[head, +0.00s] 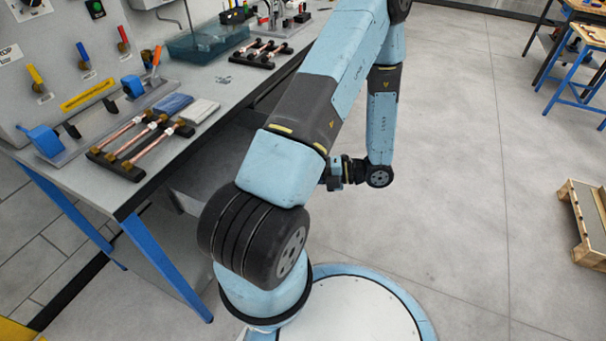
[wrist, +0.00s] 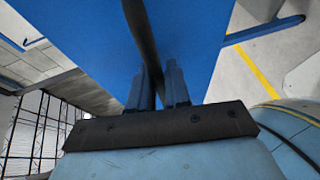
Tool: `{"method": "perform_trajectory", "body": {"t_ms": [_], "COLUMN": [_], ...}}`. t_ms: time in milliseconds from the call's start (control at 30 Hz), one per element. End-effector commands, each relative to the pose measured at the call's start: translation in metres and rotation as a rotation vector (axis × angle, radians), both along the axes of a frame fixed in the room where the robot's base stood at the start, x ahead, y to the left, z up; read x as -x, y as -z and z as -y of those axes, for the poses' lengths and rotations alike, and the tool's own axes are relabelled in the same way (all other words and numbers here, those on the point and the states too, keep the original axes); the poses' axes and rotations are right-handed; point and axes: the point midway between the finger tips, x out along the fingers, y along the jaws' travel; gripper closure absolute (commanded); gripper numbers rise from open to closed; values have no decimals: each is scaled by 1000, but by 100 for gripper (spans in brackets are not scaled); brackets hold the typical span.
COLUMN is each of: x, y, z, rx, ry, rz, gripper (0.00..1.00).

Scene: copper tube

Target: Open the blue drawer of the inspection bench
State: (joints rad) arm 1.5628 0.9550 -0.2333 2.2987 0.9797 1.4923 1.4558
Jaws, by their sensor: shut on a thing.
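The blue drawer front (wrist: 75,25) fills the upper middle of the wrist view. Its dark bar handle (wrist: 139,28) runs down from the top edge between the two fingers of my gripper (wrist: 158,85). My gripper is shut on this handle. In the head view, my gripper (head: 335,173) shows only in part, beside the inspection bench (head: 232,84). The drawer's blue front is hidden there behind my arm. A grey panel (head: 212,160) shows under the bench top; I cannot tell whether it is the drawer's side.
A rack of copper tubes (head: 138,140) lies on the bench near its front edge, with another rack (head: 262,54) farther back. A blue bench leg (head: 165,265) stands at the near corner. A wooden pallet (head: 587,235) is at the right. The floor between is clear.

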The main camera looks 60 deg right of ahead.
Motion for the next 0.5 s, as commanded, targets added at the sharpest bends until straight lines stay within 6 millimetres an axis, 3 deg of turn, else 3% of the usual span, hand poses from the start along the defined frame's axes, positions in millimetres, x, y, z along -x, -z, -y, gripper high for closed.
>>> {"method": "perform_trajectory", "body": {"t_ms": [233, 267, 500], "x": [0, 0, 0], "y": [3, 3, 2], "z": [-2, -2, -1], "rx": [-3, -3, -2], "ry": [-4, -4, -3], "rz": [-7, -7, -4], "gripper": [100, 81, 62]}}
